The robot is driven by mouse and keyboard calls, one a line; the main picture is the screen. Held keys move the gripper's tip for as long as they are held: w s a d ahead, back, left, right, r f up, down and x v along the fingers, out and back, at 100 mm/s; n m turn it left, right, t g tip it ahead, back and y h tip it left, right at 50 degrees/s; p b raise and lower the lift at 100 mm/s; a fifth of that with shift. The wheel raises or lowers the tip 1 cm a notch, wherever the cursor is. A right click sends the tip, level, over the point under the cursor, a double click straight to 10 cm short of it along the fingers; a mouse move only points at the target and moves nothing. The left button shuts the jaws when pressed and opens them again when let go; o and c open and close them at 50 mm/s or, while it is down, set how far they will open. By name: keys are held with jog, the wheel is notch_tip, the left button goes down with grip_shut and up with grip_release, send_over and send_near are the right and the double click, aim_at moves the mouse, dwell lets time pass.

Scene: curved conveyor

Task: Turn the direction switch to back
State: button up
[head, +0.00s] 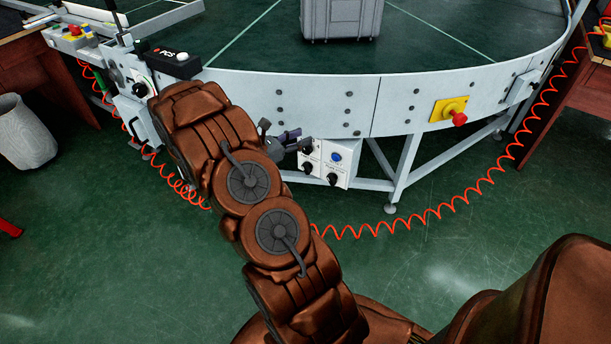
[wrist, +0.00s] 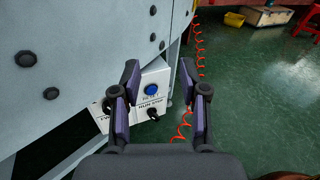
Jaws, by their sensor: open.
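The white control box (head: 341,170) hangs under the conveyor's curved side panel. It has a blue button (head: 336,157) and two black knobs, a left knob (head: 307,168) and a right knob (head: 332,179). In the wrist view, the blue button (wrist: 152,91) and the right knob (wrist: 153,113), under a label that seems to read RUN STOP, show between my fingers. The left finger partly covers the box's left part, so the left knob's label and setting cannot be read. My gripper (head: 288,138) is open and empty, in front of and slightly above the box, with no visible contact.
The conveyor (head: 320,98) carries a grey crate (head: 341,18). A yellow plate with a red emergency button (head: 458,118) sits to the right. A coiled red cable (head: 440,213) hangs below. A bin (head: 24,132) stands at left. The green floor in front is mostly clear.

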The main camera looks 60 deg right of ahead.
jog(key=w+d+f+n+t+h+b, duration=0.1)
jog(key=w+d+f+n+t+b, duration=0.15)
jog(key=f, duration=0.45)
jog(key=w+d+f+n+t+h+b, duration=0.1)
jog(key=d+f+n+b, duration=0.15)
jog(key=f, duration=0.55)
jog(key=n+t+b, duration=0.3)
jog(key=n+t, duration=0.1)
jog(key=n, duration=0.1)
send_near(304, 169)
jog(key=d, duration=0.3)
jog(key=shift+w+d+b, duration=0.2)
jog(key=shift+d+b, duration=0.75)
jog(key=shift+d, duration=2.95)
grip_shut()
